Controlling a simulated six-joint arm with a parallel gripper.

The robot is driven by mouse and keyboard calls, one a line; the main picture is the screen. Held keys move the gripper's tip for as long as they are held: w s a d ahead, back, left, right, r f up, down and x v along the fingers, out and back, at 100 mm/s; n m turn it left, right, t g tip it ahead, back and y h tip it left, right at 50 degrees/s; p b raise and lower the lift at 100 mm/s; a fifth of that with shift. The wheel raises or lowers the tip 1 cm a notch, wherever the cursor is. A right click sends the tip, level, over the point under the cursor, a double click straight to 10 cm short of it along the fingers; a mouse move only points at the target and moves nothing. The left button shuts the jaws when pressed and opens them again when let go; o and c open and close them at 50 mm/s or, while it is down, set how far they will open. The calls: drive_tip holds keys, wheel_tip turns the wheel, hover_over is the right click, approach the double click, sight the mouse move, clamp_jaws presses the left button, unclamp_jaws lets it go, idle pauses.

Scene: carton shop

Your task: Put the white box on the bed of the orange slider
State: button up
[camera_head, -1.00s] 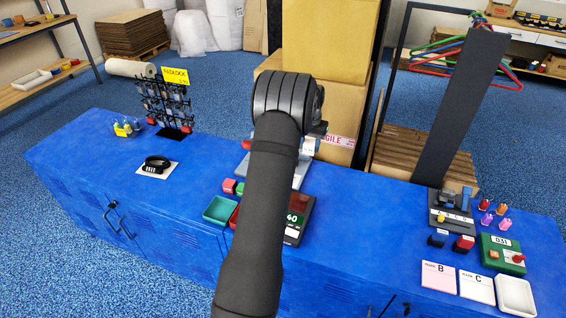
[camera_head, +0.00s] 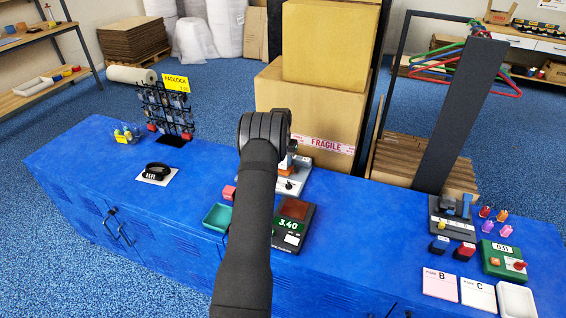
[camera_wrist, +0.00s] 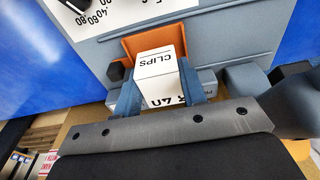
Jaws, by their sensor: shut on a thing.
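The white box (camera_wrist: 158,66), marked "CLIPS", is between the blue fingers of my gripper (camera_wrist: 162,88) in the wrist view. My gripper is shut on it. The orange slider (camera_wrist: 138,44) shows just beyond and around the box, on a grey device with a white scale panel (camera_wrist: 125,12). The box overlaps the slider in this view; I cannot tell whether it touches the bed. Part of the device (camera_head: 294,182) shows right of my arm.
A scale with a green 3.40 display (camera_head: 291,222) and a green tray (camera_head: 217,216) stand in front on the blue counter (camera_head: 355,235). Large cartons (camera_head: 312,120) stand behind. A padlock rack (camera_head: 168,112) is left. A dark upright panel (camera_head: 460,110) stands right, behind several small items.

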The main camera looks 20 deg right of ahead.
drive_tip(key=shift+f, duration=0.55)
drive_tip(key=shift+f, duration=0.15)
drive_tip(key=o, duration=1.1)
drive_tip(key=shift+c, duration=0.2)
wheel_tip(320, 180, up, 12)
drive_tip(key=s+a, duration=0.1)
drive_tip(key=f, duration=0.7)
drive_tip(key=w+d+f, duration=0.1)
drive_tip(key=f, duration=0.3)
drive_tip(key=shift+f, duration=0.35)
drive_tip(key=shift+r, duration=1.85)
